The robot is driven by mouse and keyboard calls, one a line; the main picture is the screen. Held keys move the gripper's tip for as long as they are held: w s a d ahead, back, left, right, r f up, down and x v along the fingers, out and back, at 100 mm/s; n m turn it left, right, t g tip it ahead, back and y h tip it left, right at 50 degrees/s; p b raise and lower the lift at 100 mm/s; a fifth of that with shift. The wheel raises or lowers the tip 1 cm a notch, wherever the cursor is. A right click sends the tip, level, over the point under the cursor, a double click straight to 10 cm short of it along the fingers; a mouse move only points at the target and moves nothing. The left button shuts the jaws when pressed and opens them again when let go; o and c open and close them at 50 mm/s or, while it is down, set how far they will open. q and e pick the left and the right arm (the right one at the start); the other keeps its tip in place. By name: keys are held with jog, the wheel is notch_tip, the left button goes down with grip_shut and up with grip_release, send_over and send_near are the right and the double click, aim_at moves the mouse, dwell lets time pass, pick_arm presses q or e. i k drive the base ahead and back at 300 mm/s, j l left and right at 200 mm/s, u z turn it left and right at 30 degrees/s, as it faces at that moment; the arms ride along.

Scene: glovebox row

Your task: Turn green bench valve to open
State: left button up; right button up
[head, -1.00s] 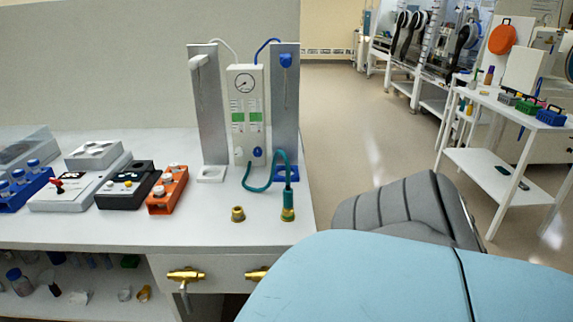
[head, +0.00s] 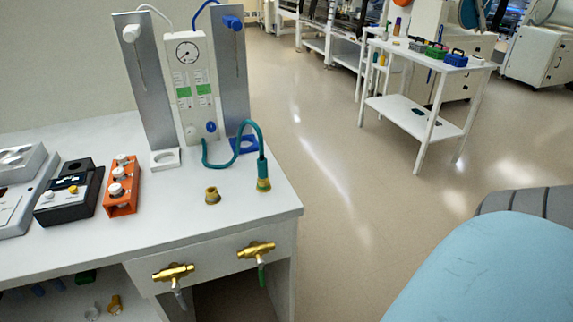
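The green bench valve (head: 257,252) is a brass valve on the bench's front face, in the head view. Its green lever (head: 261,274) hangs down from the brass body. A second brass valve (head: 173,272) with a grey-white lever sits to its left on the same face. A green hose (head: 251,126) runs from the flow panel (head: 190,85) to a brass fitting (head: 263,184) on the bench top. Neither gripper shows in the head view.
The white bench top (head: 160,205) holds an orange rack (head: 123,187), a black instrument (head: 68,195) and a bare brass fitting (head: 212,195). Open floor (head: 330,200) lies right of the bench. A white cart (head: 415,125) with small coloured baskets stands beyond.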

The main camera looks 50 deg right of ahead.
aim_at(260, 263)
jog(key=i+j+z, duration=0.1)
jog(key=z, duration=0.35)
jog(key=j+z, duration=0.3)
jog(key=z, duration=0.15)
jog(key=i+j+z, duration=0.1)
jog(key=j+z, duration=0.2)
jog(key=z, duration=0.15)
jog(key=j+z, duration=0.75)
